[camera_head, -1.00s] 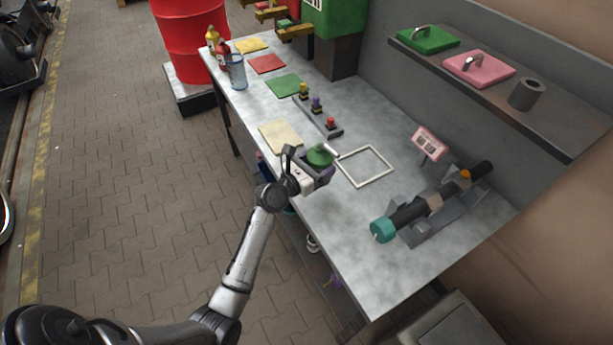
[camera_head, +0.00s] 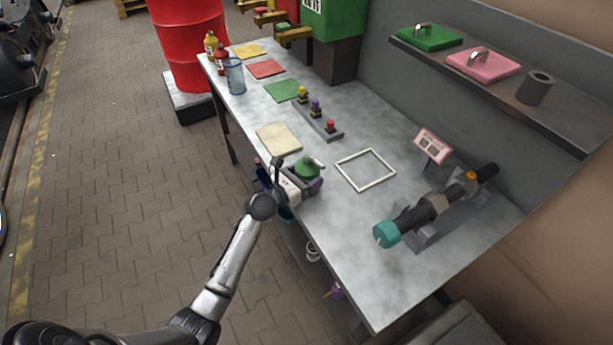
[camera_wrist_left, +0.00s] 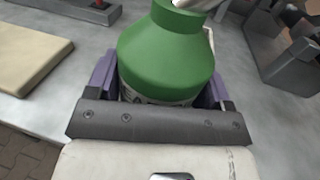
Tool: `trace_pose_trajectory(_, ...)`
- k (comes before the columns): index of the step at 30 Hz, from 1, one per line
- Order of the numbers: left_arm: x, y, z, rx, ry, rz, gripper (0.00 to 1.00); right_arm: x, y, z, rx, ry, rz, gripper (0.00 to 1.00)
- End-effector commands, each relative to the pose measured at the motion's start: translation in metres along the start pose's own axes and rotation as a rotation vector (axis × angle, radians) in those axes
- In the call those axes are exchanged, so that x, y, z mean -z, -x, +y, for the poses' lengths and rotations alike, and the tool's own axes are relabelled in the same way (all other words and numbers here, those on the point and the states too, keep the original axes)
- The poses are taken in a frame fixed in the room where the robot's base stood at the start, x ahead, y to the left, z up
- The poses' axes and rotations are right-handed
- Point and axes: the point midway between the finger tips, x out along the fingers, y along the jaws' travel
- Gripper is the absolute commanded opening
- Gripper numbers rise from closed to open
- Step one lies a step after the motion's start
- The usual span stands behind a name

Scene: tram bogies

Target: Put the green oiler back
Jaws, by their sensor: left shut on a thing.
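The green oiler (camera_head: 307,168) is in my left gripper (camera_head: 303,180), above or at the near edge of the workbench, left of the white square frame. In the left wrist view the green oiler (camera_wrist_left: 165,55) stands between the purple fingers of the gripper (camera_wrist_left: 160,88), which are shut on it. Its spout runs out of the top of that view. A green mat (camera_head: 283,91) lies bare on the bench, farther back. My right gripper is not in view.
Yellow (camera_head: 211,43) and red (camera_head: 221,62) bottles and a blue cylinder (camera_head: 235,76) stand at the bench's far left corner. A cream mat (camera_head: 279,139), a stand with coloured knobs (camera_head: 322,124), the white frame (camera_head: 364,170) and a teal-ended tool (camera_head: 387,234) occupy the bench. Its front right is clear.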

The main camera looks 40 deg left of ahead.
Motion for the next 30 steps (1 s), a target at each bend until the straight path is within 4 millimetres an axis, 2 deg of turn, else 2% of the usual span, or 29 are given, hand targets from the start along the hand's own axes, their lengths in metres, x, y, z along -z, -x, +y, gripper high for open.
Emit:
trace_pose_trajectory(8, 0.001, 0.0, 0.0, -0.001, 0.0, -0.003, 0.0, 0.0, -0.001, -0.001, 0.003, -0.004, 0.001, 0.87)
trace_pose_trajectory(9, 0.002, 0.0, 0.0, 0.0, 0.0, 0.0, 0.77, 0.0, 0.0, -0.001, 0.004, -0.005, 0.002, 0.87)
trace_pose_trajectory(16, 0.002, 0.0, 0.0, 0.0, 0.0, 0.0, 0.99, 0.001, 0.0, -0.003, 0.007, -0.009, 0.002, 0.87)
trace_pose_trajectory(26, -0.003, 0.001, 0.0, 0.0, -0.001, 0.0, 1.0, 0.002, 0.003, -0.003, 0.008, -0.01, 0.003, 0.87)
trace_pose_trajectory(30, -0.002, 0.019, 0.0, -0.001, -0.001, 0.002, 1.0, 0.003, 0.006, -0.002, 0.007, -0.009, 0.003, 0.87)
